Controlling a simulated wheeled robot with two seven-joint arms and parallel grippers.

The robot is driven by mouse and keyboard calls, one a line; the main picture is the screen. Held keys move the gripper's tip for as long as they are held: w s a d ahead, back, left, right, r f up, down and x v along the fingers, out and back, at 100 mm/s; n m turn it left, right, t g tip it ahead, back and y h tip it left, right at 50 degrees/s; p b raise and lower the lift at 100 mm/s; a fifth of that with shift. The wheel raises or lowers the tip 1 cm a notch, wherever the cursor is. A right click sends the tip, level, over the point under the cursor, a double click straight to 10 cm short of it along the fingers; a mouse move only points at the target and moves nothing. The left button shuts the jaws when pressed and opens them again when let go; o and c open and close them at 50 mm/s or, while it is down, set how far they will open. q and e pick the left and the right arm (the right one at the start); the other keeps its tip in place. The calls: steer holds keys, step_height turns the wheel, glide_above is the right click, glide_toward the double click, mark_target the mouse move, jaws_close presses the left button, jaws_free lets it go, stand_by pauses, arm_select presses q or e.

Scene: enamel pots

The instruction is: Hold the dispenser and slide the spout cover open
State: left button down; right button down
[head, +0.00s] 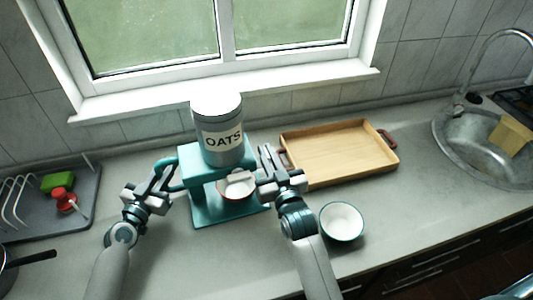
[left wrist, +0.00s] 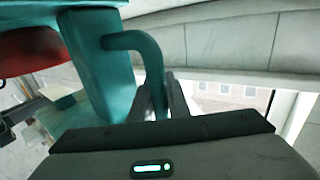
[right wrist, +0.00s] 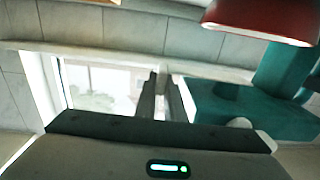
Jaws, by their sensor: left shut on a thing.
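The teal dispenser (head: 205,205) stands on the counter with a grey OATS canister (head: 220,140) on top. My left gripper (head: 160,182) is shut on the teal side handle (left wrist: 140,42), which shows between its fingers in the left wrist view. A small white piece (head: 240,176), perhaps the spout cover, shows at the dispenser's front above the bowl; it is too small to make out well. My right gripper (head: 268,165) is just right of the dispenser, with nothing between its fingers. Its fingers (right wrist: 161,95) look a narrow gap apart, beside the teal stand (right wrist: 235,105).
Another white bowl (head: 342,221) stands on the counter at right. A wooden tray (head: 340,153) lies behind it, a sink (head: 470,145) far right, a grey dish rack (head: 40,215) at left.

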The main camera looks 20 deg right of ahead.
steer(key=shift+w+d, duration=0.1)
steer(key=shift+d, duration=1.95)
steer(key=c, duration=1.8)
jaws_free()
steer(key=shift+c, duration=0.2)
steer(key=s, duration=1.2)
steer(key=shift+d, duration=0.25)
arm_select(q)
steer(key=c, duration=1.6)
jaws_free()
